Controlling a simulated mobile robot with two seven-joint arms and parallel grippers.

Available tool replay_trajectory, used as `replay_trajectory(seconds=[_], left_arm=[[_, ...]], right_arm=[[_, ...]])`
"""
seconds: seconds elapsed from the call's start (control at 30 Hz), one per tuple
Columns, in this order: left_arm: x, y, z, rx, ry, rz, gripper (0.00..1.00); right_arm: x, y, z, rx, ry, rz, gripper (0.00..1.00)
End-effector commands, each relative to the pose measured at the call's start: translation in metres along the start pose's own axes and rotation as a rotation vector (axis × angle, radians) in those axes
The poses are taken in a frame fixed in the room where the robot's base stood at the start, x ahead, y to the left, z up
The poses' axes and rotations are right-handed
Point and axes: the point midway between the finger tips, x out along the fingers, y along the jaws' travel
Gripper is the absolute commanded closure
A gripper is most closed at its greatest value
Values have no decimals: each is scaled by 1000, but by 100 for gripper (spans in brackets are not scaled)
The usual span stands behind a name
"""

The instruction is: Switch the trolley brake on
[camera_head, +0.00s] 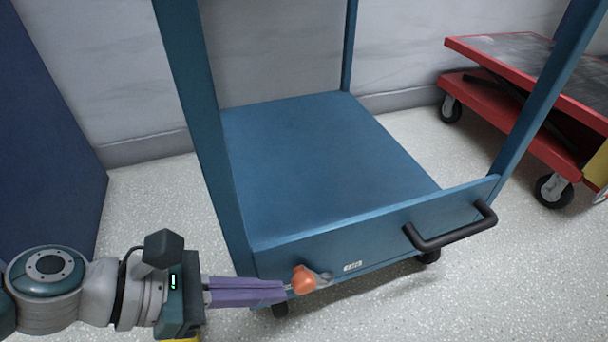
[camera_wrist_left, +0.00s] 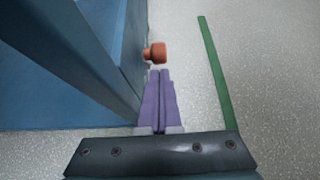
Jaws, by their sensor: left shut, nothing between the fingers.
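The blue trolley (camera_head: 330,158) stands in front of me, with posts at its corners and a dark handle (camera_head: 452,236) on its front panel. An orange-red knob (camera_head: 303,280), which looks like the brake control, sits low on the front panel's left part beside a small metal piece. The knob also shows in the left wrist view (camera_wrist_left: 155,53), just beyond my fingertips. My left gripper (camera_head: 285,291) is shut, with its purple fingers together and nothing between them. Its tips are right by the knob; I cannot tell whether they touch. My right gripper is not in view.
A red cart (camera_head: 480,95) on black wheels stands at the right by the grey wall. A dark blue panel (camera_head: 45,130) stands at the left. A green strip (camera_wrist_left: 217,75) lies on the floor in the left wrist view. The speckled floor in front is clear.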

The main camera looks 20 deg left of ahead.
Motion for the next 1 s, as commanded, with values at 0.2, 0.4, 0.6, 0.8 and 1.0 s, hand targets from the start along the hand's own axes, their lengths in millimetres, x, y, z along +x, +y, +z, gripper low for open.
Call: replay_trajectory(seconds=[0.2, 0.4, 0.6, 0.8, 1.0], left_arm=[[4, 0, 4, 0, -1, 0, 100], [3, 0, 4, 0, -1, 0, 100], [4, 0, 21, -2, -2, 1, 100], [7, 0, 20, 0, 0, 0, 100], [7, -1, 19, 0, 0, -1, 100]], right_arm=[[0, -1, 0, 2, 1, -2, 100], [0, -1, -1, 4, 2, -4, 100], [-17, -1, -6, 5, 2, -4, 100], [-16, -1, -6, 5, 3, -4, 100], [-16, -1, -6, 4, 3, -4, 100]])
